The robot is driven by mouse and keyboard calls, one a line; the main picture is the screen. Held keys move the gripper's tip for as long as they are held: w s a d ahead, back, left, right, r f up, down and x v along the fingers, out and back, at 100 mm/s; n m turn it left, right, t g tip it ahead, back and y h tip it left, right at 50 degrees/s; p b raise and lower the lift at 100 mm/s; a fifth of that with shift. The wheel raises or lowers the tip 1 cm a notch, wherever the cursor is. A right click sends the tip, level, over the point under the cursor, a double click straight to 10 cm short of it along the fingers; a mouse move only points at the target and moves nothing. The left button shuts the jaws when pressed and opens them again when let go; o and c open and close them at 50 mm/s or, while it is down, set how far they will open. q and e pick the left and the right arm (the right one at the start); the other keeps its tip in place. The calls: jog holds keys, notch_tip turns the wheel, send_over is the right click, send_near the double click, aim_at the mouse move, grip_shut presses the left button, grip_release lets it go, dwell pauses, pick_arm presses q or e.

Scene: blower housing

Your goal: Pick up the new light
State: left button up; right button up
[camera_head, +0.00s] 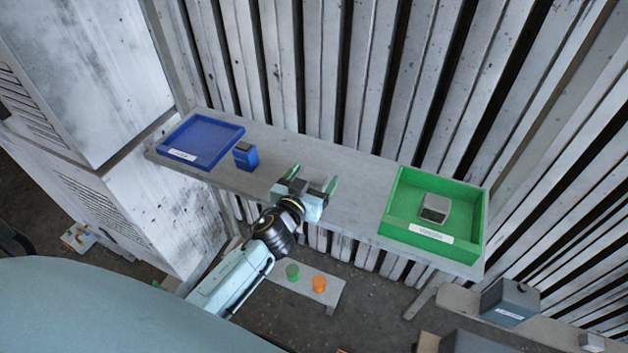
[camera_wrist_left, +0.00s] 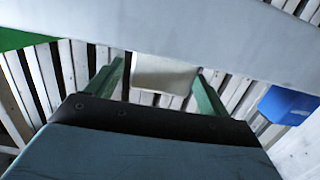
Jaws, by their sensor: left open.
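My left gripper (camera_head: 310,183) is open over the middle of the grey shelf, its green fingers spread. In the left wrist view its fingers (camera_wrist_left: 157,88) stand on either side of a pale, whitish block-like shape (camera_wrist_left: 163,75); I cannot tell whether they touch it or what it is. A blue block with a dark top (camera_head: 245,156) stands on the shelf left of the gripper. A grey box-like piece (camera_head: 435,208) lies in the green tray (camera_head: 400,218) to the right. I cannot tell which thing is the new light. My right gripper is out of view.
A blue tray (camera_head: 215,135), seemingly empty, is at the shelf's left end. The grey shelf (camera_head: 350,213) is clear between gripper and green tray. Slatted panels rise behind it. A low bench with a green button (camera_head: 292,271) and an orange button (camera_head: 319,283) stands below.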

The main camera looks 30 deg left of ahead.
pick_arm(q)
jog(key=w, duration=0.2)
jog(key=shift+w+f, duration=0.25)
jog(key=shift+w, duration=0.05)
jog(key=c, duration=1.1)
jog(key=shift+r, duration=0.1)
